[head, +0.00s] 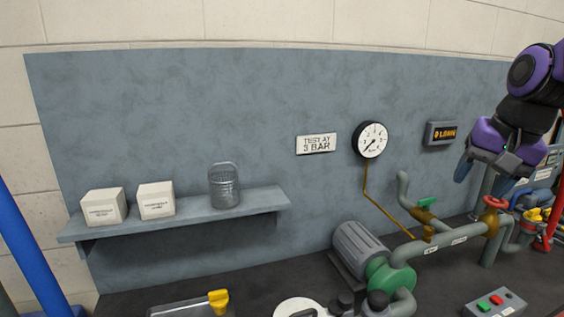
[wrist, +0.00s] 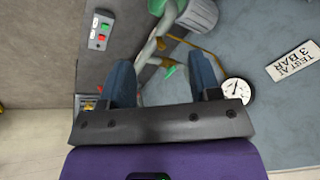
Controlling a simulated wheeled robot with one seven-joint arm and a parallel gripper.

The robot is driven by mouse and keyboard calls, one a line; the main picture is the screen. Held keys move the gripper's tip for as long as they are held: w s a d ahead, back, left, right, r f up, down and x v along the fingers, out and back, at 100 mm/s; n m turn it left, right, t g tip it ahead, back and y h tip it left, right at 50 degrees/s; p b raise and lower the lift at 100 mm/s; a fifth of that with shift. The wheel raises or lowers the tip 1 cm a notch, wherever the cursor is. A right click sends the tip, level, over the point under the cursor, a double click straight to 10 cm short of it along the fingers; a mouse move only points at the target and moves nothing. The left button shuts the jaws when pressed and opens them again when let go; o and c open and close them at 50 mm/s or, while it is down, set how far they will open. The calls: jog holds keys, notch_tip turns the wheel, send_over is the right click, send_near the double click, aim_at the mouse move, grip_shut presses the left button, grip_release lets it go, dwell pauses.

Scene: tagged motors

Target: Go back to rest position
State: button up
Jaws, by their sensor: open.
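My gripper (head: 490,186) is at the right side of the head view, raised above the pipework and near a red valve wheel (head: 495,203). In the wrist view my gripper (wrist: 160,82) shows two blue fingers spread apart with nothing held between them. Pipes and a green valve handle show beyond the fingers. From the head view I cannot tell whether the fingers touch the red wheel or are only in front of it.
A grey motor (head: 360,247) with a green pump (head: 390,275) stands on the dark bench. A gauge (head: 371,139) and a display (head: 441,133) are on the back panel. A button box (head: 495,303) sits at front right.

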jog(key=s+a+n+t+h, duration=0.1)
jog(key=s+a+n, duration=0.2)
jog(key=s, duration=1)
jog(key=shift+s+f+n+t, duration=0.3)
jog(key=shift+n+t, duration=0.1)
jog(key=shift+n, duration=1.1)
jog(key=shift+a, duration=0.1)
